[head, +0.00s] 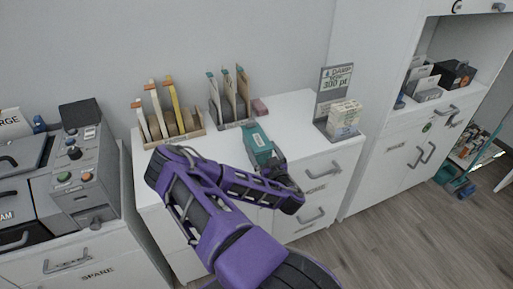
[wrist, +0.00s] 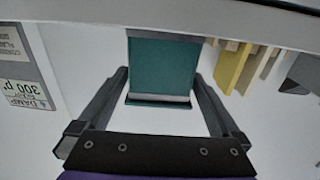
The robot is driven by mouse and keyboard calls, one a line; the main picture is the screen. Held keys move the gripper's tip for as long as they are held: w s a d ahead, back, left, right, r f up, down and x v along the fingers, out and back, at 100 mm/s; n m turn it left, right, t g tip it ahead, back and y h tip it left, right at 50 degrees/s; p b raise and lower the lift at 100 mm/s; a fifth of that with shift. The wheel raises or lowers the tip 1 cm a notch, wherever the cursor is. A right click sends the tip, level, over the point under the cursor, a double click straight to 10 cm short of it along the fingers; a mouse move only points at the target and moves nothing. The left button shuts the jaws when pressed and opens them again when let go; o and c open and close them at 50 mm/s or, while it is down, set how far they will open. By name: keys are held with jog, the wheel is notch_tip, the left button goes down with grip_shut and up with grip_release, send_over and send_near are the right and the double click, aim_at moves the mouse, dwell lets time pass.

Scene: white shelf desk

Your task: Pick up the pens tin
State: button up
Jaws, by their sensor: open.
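A teal box-like tin (head: 258,140), which I take for the pens tin, stands on the white desk top near its front edge. Any label on it is too small to read. In the wrist view the teal tin (wrist: 161,68) is ahead of my palm, with a pale strip along its near edge.
File racks (head: 175,122) and (head: 231,100) stand behind and left of the tin. A small pink block (head: 260,106) is behind it. A grey sign stand (head: 335,88) with a cream box (head: 344,117) is to the right. Clear desk top lies between.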

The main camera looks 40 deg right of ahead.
jog(key=w, duration=0.2)
jog(key=w+d+f, duration=0.1)
jog(key=shift+w+f, duration=0.1)
jog(key=shift+w, duration=0.2)
jog(key=shift+w+d, duration=0.15)
jog(key=shift+w, duration=0.35)
jog(key=c, duration=1.4)
